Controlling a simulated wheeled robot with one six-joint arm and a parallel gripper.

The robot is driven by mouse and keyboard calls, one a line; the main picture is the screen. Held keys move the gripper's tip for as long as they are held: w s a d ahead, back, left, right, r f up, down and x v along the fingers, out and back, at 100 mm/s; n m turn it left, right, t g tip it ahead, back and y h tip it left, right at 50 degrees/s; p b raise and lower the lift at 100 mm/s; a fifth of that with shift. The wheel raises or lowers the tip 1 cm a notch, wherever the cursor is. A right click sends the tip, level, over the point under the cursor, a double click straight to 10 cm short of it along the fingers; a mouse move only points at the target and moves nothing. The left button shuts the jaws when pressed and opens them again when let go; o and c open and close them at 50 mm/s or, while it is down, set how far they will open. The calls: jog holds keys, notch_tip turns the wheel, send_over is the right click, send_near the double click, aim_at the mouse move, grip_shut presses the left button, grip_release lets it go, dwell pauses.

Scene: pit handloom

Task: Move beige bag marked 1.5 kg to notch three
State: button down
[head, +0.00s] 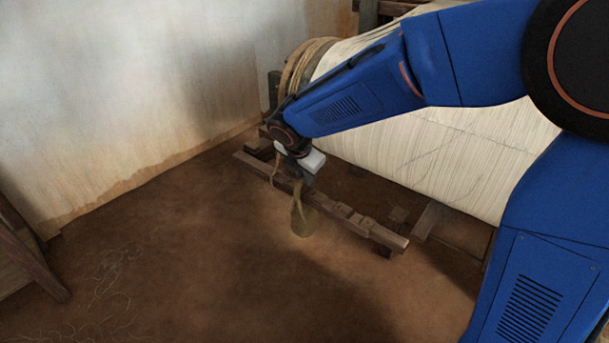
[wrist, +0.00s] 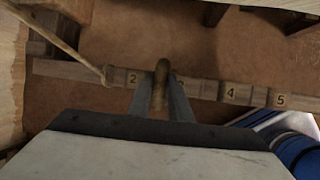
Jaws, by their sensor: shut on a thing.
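My gripper (head: 300,182) is shut on the loop of a bag (head: 303,222), which hangs below it in the head view. The bag looks dull olive-beige; no weight mark is readable. In the wrist view my gripper (wrist: 161,92) pinches a brown loop (wrist: 160,82), and the bag's body cannot be made out. The notched wooden beam (head: 375,231) runs behind the bag in the head view. In the wrist view the beam (wrist: 70,69) carries numbers 2, 4 and 5.
A rope (wrist: 62,42) comes down to the beam beside number 2. The white warp (head: 440,150) of the loom stands behind the beam. A plastered wall (head: 130,90) is at the left, with a wooden piece (head: 25,255) by it. The earth floor in front is mostly clear.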

dwell(0.4)
jog(key=c, duration=1.6)
grip_release()
jog(key=shift+f, duration=0.1)
jog(key=shift+o, duration=0.2)
jog(key=shift+f, duration=0.1)
